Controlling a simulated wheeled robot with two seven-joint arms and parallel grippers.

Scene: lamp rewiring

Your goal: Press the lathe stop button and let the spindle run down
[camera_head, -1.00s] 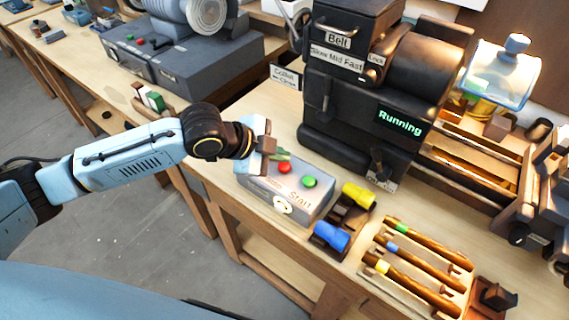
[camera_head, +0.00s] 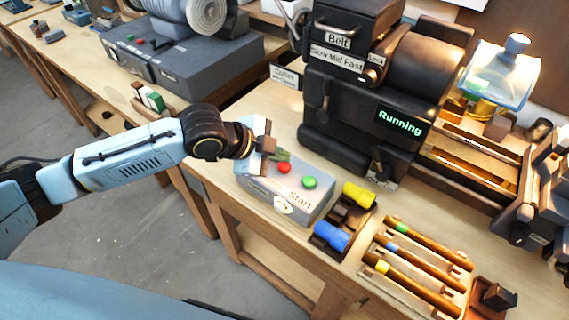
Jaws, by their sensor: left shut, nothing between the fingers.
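The grey control box (camera_head: 262,188) stands on the workbench, with a red button (camera_head: 284,168) and a green button (camera_head: 309,182) on top and the word Start on its side. The dark lathe (camera_head: 352,120) stands behind it, and its display (camera_head: 399,122) reads Running. My left gripper (camera_head: 280,155) is shut and empty, with its fingertips just behind and left of the red button. I cannot tell whether they touch the box. My right gripper is not in view.
A yellow-ended piece (camera_head: 359,195) and a blue-ended piece (camera_head: 332,236) sit in a dark holder right of the box. Several wooden-handled tools (camera_head: 424,262) lie in a rack at the front right. A clear guard (camera_head: 502,74) is at the back right.

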